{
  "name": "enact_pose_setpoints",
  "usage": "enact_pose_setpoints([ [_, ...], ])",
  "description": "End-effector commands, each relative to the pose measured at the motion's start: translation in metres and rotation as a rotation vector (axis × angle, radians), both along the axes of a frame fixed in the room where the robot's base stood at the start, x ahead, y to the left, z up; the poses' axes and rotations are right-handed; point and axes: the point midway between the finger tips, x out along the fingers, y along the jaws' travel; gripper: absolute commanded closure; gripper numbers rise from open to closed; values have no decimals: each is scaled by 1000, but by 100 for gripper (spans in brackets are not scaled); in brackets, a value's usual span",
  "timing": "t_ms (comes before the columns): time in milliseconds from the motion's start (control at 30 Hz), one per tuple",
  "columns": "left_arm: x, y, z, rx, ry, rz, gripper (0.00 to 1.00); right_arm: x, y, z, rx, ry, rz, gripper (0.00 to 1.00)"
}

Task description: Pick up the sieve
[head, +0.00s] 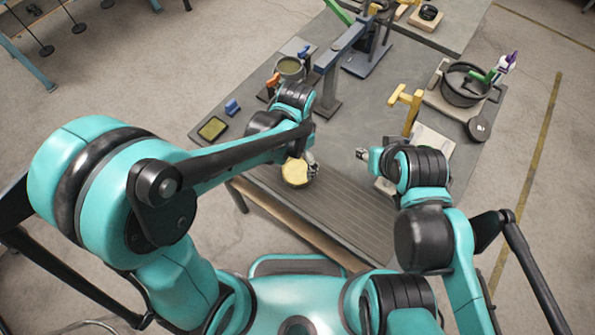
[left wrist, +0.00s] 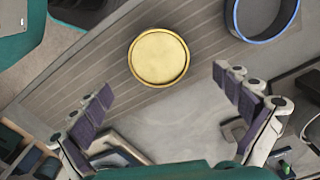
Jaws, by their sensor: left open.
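A round, shallow, yellow-gold piece (head: 295,172) with a raised rim, which may be the sieve, is at the grooved part of the table in the head view. It shows whole in the left wrist view (left wrist: 159,57), above the gap between my fingers. My left gripper (left wrist: 165,110) is open, with its two dark-padded fingers spread wide and nothing between them. In the head view my left gripper (head: 312,166) is partly hidden by its own arm, beside the yellow piece. My right gripper (head: 364,154) is over the table to the right; its jaws are too small to read.
A grey table (head: 345,110) carries a black pot (head: 464,85) at the right, a small pot (head: 290,67), a yellow lever (head: 408,105) and a blue lever frame (head: 340,50). A small dark tray (head: 212,129) lies near the left edge. A dark blue-rimmed ring (left wrist: 262,15) shows in the wrist view.

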Motion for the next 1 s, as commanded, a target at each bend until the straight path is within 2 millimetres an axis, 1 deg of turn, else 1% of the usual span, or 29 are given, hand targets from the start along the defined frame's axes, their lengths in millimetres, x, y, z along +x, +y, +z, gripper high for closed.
enact_pose_setpoints([
  [267, -1, -2, -34, 3, 7, -12, 0, 0, 0, -12, 0, 0, 0, 60],
  [500, -2, -2, -70, 3, 6, -10, 0, 0, 0, -27, 0, 0, 0, 60],
  [633, -2, -2, -79, 2, 5, -10, 0, 0, 0, -29, 0, 0, 0, 60],
  [867, -2, -2, -79, 2, 5, -10, 0, 0, 0, -28, 0, 0, 0, 60],
  [900, -2, -2, -79, 2, 5, -10, 11, 0, 0, -28, 0, 0, 0, 60],
  [967, -2, -2, -79, 2, 5, -10, 26, 0, 0, -28, 0, 0, 0, 60],
  [1000, -2, -2, -79, 2, 5, -10, 37, 0, 0, -28, 0, 0, 0, 60],
])
